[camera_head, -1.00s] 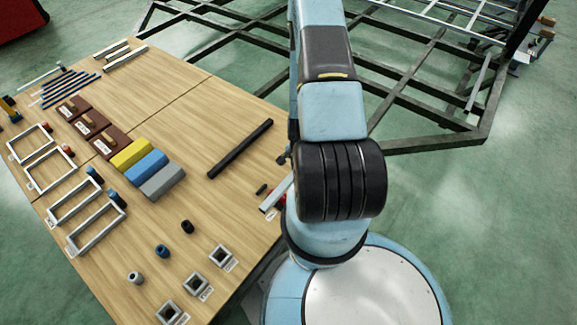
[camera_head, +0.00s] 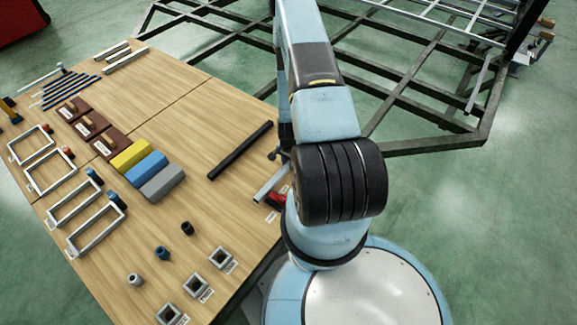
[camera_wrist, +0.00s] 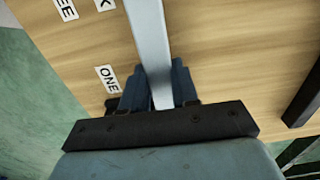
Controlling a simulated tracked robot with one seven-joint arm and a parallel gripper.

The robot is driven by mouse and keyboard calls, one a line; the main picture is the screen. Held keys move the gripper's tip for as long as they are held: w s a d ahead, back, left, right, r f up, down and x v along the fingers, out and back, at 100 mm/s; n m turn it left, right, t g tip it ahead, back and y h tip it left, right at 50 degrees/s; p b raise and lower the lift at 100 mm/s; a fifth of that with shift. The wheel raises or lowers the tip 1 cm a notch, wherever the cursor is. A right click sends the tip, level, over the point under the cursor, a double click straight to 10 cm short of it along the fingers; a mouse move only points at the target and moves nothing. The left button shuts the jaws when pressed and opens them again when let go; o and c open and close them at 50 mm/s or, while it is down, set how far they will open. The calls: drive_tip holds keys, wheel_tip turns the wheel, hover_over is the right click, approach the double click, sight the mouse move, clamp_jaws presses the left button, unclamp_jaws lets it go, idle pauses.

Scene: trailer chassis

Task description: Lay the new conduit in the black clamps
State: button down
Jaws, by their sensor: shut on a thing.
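A light grey straight bar (camera_wrist: 150,45), which seems to be the conduit, runs between the two dark blue fingers of my gripper (camera_wrist: 158,82) in the wrist view. My gripper is shut on it near one end. The bar also shows in the head view (camera_head: 266,186), at the table's right edge beside my arm. My arm hides the gripper in the head view. I cannot make out the black clamps in either view.
The wooden table (camera_head: 215,95) carries a black bar (camera_head: 240,150), coloured blocks (camera_head: 147,166), frames and small sockets. A red item (camera_head: 278,199) lies beside the grey bar. A dark metal chassis frame (camera_head: 425,148) stands behind, with open green floor at right.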

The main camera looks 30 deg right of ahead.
drive_tip(key=shift+f, duration=0.95)
drive_tip(key=c, duration=0.8)
unclamp_jaws()
drive_tip(key=shift+c, duration=0.2)
wheel_tip(320, 180, up, 12)
